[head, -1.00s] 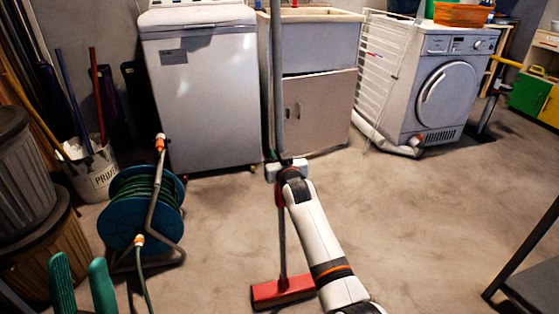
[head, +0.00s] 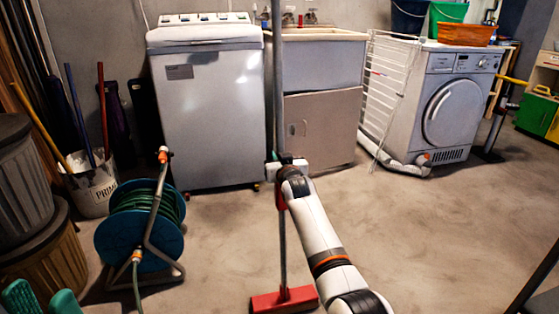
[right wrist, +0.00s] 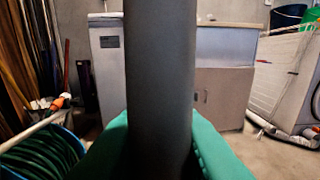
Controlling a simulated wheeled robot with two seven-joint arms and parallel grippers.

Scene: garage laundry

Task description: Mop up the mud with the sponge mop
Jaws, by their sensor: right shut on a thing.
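The sponge mop has a red head (head: 285,300) low in the head view, on or just above the floor, and a long grey handle (head: 278,85) rising nearly upright. My right gripper (head: 279,172) is shut around the handle, well above the head. In the right wrist view the dark handle (right wrist: 160,80) stands between the green fingers. My left gripper (head: 43,299) shows at the bottom left with two green fingers apart and nothing seen between them. I cannot pick out a distinct mud patch on the brownish floor.
A hose reel (head: 140,230) stands at left, beside a bucket (head: 93,185) of poles and wooden barrels (head: 45,255). A white washer (head: 208,110), sink cabinet (head: 322,125), drying rack (head: 393,90) and front-loading machine (head: 450,105) line the back. The middle floor (head: 430,225) is clear.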

